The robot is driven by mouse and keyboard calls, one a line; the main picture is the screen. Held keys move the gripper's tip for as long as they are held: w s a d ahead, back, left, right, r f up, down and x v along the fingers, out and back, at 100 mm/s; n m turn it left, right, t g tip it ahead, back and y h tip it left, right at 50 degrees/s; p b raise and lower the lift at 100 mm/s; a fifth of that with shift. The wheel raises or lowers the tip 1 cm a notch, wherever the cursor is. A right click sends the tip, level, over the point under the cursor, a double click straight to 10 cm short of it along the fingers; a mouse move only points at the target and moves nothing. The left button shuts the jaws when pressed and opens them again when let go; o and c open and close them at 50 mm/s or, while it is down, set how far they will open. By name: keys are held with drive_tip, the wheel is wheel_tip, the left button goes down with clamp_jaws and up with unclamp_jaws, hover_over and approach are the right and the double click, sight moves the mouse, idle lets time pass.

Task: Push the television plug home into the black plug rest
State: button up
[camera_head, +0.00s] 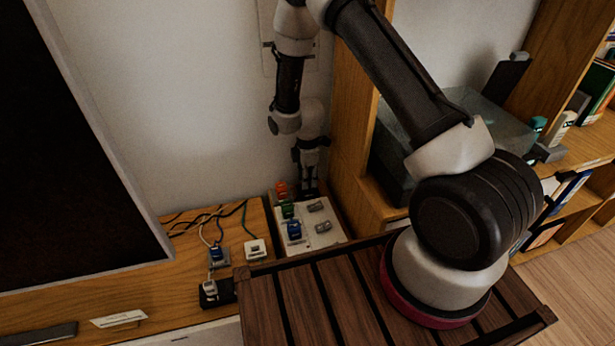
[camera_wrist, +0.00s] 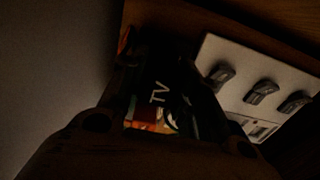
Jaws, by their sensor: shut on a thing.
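My gripper (camera_head: 311,172) points down at the back right corner of the white panel, near the wall and the wooden cabinet side. It is shut on a dark thing marked "TV", the television plug (camera_wrist: 159,92), which shows between the dark fingers in the wrist view. In the head view the plug is too small and dark to make out. The black plug rest is not clearly visible; dark shapes under the fingers merge with the shadow. I cannot tell how deep the plug sits or whether it touches the rest.
The white panel (camera_head: 326,240) carries orange (camera_head: 281,189), green (camera_head: 288,211) and blue (camera_head: 294,230) plugs and grey levers (camera_wrist: 263,91). A white plug (camera_head: 255,249) and several cables lie to its left. A dark screen (camera_head: 70,160) stands at left; a slatted wooden top (camera_head: 330,300) is in front.

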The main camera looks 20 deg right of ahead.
drive_tip(key=shift+f, duration=1.2)
drive_tip(key=o, duration=1.2)
drive_tip(key=shift+c, duration=0.2)
wheel_tip(320, 180, up, 12)
drive_tip(key=shift+f, duration=0.1)
